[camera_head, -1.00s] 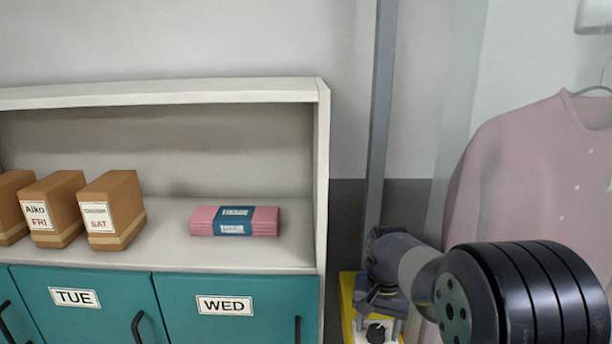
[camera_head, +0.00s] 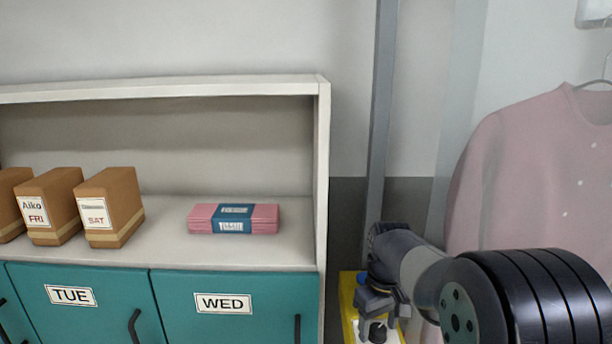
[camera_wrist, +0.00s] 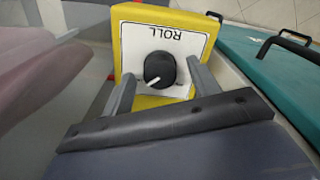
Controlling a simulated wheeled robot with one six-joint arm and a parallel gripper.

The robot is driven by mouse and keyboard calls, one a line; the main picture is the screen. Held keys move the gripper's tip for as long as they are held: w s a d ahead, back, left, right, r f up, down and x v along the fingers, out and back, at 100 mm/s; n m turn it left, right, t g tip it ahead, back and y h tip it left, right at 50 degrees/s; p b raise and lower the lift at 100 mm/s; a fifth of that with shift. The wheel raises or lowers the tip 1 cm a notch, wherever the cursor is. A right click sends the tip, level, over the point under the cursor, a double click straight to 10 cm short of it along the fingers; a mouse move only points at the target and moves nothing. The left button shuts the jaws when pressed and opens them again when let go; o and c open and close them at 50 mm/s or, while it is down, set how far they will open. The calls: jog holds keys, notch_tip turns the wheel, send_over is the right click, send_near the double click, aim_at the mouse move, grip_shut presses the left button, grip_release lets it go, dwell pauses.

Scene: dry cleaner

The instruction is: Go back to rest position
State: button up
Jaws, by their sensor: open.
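My gripper (camera_head: 376,308) is at the lower middle right of the head view, at the end of my arm. It is open, and its fingers stand apart in the wrist view (camera_wrist: 160,85). Nothing is held between them. In front of it is a yellow box with a white panel (camera_wrist: 126,60) marked ROLL. A black round knob (camera_wrist: 160,70) with a white pointer line sits on that panel, between the fingertips in the picture. Whether the fingers touch the knob or the panel I cannot tell.
A pink folded bundle with a blue band (camera_head: 258,219) lies on the shelf (camera_head: 160,257). Brown boxes (camera_head: 112,205) stand at its left. Teal doors (camera_head: 235,325) with handles are below. A grey post (camera_head: 380,120) and a hanging pink shirt (camera_head: 520,170) are near my arm.

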jog(key=n+b, duration=0.1)
jog(key=n, duration=0.2)
jog(key=shift+n, duration=0.3)
jog(key=shift+r, duration=1.05)
jog(key=shift+d+r, duration=0.1)
